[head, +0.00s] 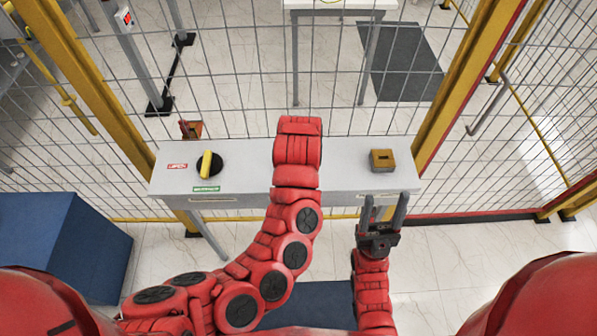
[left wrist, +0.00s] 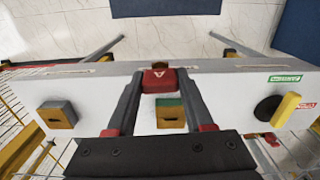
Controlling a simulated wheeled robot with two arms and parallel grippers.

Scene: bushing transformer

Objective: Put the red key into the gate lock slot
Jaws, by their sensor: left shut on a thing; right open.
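In the left wrist view my left gripper (left wrist: 158,76) is shut on the red key (left wrist: 157,85), marked with an "A". The key is in front of a slotted block with a green top (left wrist: 170,113); I cannot tell whether they touch. Another slotted block, with a grey top (left wrist: 57,115), stands to the left, apart from the key. In the head view a brown slotted block (head: 382,160) sits at the table's right end. My left arm hides the left gripper and key there. My right gripper (head: 381,212) is open and empty at the table's front edge.
The grey table (head: 235,160) stands against a wire fence with yellow posts. A black dial with a yellow handle (head: 206,164) is on its left, beside red and green labels. A small red and brown fixture (head: 191,129) is behind it. A blue box (head: 65,243) stands front left.

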